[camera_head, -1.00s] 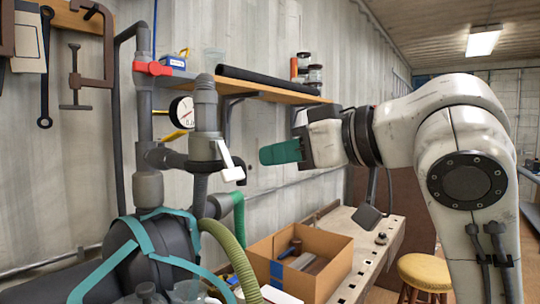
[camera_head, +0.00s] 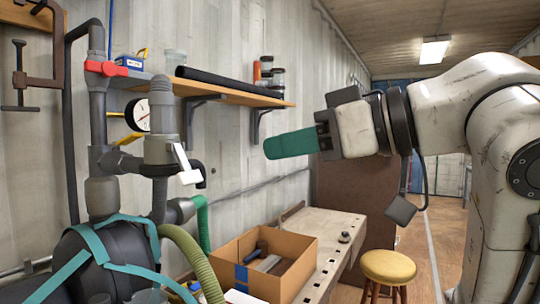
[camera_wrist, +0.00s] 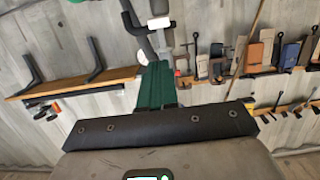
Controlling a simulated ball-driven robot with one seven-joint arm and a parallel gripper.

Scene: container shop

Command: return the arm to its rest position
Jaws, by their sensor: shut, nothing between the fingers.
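My gripper (camera_head: 291,144) has green fingers pressed together, with nothing between them. It points left, held in the air to the right of the pipes and above the workbench (camera_head: 335,222). It touches nothing that I can see. In the wrist view the green fingers (camera_wrist: 156,86) point toward the wall with its shelf and tools. My white arm (camera_head: 455,105) reaches in from the right edge of the head view, bent at a large joint.
A pipe stand with a gauge (camera_head: 137,115) and a white lever (camera_head: 187,165) is at the left. An open cardboard box (camera_head: 288,287) is on the bench. A wall shelf (camera_head: 228,92) holds a black tube and jars. A yellow stool (camera_head: 388,267) stands right of the bench, near open floor.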

